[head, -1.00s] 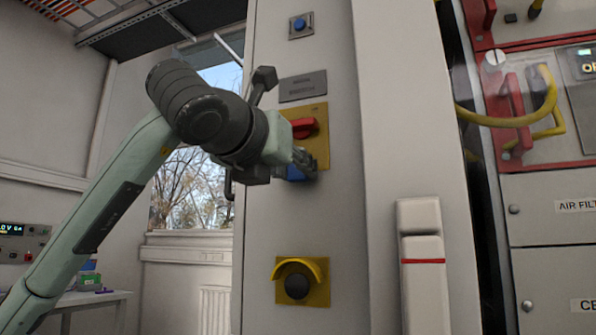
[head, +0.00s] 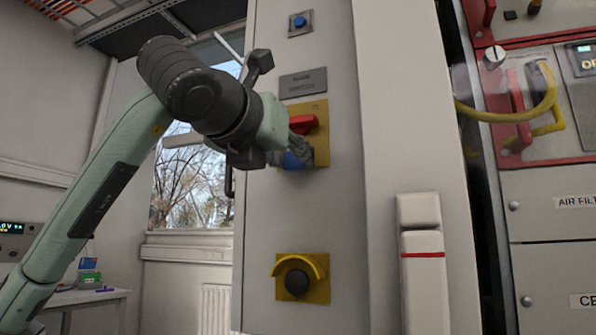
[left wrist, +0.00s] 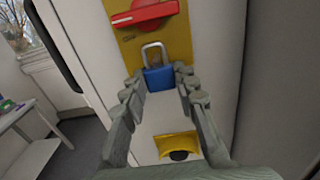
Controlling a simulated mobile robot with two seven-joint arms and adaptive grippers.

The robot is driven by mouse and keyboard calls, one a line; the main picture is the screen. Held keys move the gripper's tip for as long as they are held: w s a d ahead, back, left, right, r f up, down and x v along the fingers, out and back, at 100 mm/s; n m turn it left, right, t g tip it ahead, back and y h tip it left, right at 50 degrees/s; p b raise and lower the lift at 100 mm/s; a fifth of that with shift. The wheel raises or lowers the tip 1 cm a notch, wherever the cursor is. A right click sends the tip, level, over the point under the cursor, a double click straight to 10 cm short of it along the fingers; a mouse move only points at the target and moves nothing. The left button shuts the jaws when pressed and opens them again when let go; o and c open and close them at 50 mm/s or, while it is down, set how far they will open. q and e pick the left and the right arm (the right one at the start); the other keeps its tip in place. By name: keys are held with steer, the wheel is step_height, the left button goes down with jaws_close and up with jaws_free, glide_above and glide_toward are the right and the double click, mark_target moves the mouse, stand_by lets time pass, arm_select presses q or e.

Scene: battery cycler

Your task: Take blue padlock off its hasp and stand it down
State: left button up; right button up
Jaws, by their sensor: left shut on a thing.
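The blue padlock (left wrist: 158,78) has a silver shackle pointing up, in front of the yellow switch plate (left wrist: 186,42). In the head view the padlock (head: 291,161) shows as a blue patch below the red switch handle (head: 303,124), partly covered by fingers. My left gripper (left wrist: 161,79) is shut on the padlock body, with one finger on each side. In the head view this gripper (head: 296,157) is close to the lower part of the plate. I cannot tell whether the shackle still passes through the hasp. My right gripper is not in view.
A yellow plate with a hooded black button (head: 296,284) is lower on the cabinet front. A blue button (head: 299,23) is above. A white table (head: 95,297) with small items stands at lower left. Yellow cables (head: 505,120) are at right.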

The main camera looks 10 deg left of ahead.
arm_select(q)
steer(key=shift+s+a+b, duration=0.2)
steer(key=shift+s+b, duration=0.2)
steer(key=shift+s, duration=0.55)
steer(key=shift+s+a+b, duration=0.15)
steer(key=shift+s+b, duration=0.3)
steer(key=shift+s, duration=0.5)
steer(key=shift+s+a+b, duration=0.2)
steer(key=shift+s+b, duration=0.2)
steer(key=shift+s, duration=0.55)
steer(key=shift+w, duration=0.1)
